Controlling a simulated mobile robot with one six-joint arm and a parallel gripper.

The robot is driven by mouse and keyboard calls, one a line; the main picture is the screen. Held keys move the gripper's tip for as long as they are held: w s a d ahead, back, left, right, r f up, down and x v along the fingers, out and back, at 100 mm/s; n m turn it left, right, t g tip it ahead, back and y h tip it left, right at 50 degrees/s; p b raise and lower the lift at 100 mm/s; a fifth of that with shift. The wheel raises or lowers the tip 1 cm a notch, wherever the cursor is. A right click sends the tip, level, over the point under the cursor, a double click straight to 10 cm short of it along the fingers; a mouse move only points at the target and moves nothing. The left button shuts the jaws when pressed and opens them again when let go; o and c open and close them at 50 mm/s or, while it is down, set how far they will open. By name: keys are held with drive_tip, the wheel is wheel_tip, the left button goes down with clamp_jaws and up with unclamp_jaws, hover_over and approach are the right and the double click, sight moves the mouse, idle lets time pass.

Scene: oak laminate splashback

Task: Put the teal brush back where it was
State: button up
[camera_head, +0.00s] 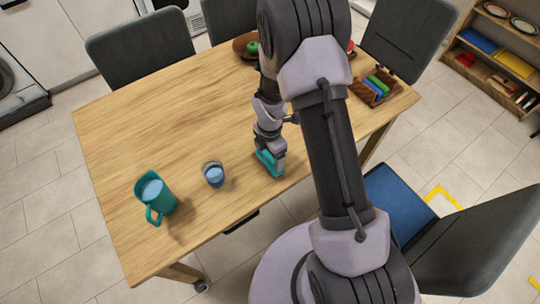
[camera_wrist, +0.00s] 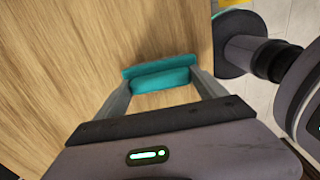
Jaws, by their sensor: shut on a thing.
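The teal brush (camera_head: 268,163) is at the near edge of the wooden table, under my gripper (camera_head: 272,158). In the wrist view the teal brush (camera_wrist: 160,75) lies between the two fingertips of my gripper (camera_wrist: 160,84), which are shut on its sides. The brush is at or just above the table top; I cannot tell whether it touches. My arm hides part of the table's right side.
A teal pitcher (camera_head: 155,197) and a glass of blue liquid (camera_head: 214,174) stand left of my gripper. A wooden caddy (camera_head: 368,94) with coloured items is at the right end. A bowl (camera_head: 243,47) with green fruit stands at the back. The table's left middle is clear.

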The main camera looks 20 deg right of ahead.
drive_tip(key=o, duration=1.3)
drive_tip(key=shift+f, duration=0.1)
drive_tip(key=shift+c, duration=0.2)
wheel_tip(320, 180, up, 12)
drive_tip(key=p, duration=0.4)
wheel_tip(320, 180, up, 13)
drive_tip(key=m+t, duration=0.2)
drive_tip(key=m, duration=0.5)
hover_over(270, 156)
drive_tip(key=s, duration=0.2)
drive_tip(key=s+a+r+m+t+y, duration=0.1)
drive_tip(key=s+a+r+m+t, duration=0.1)
drive_tip(key=s+r+m, duration=0.5)
drive_tip(key=s+a+r+m+t+y, duration=0.1)
drive_tip(key=s+r+m, duration=0.7)
drive_tip(key=m, duration=0.4)
drive_tip(key=shift+s+a+r+t, duration=0.2)
drive_tip(key=shift+s+a+t, duration=0.2)
drive_tip(key=shift+s, duration=0.5)
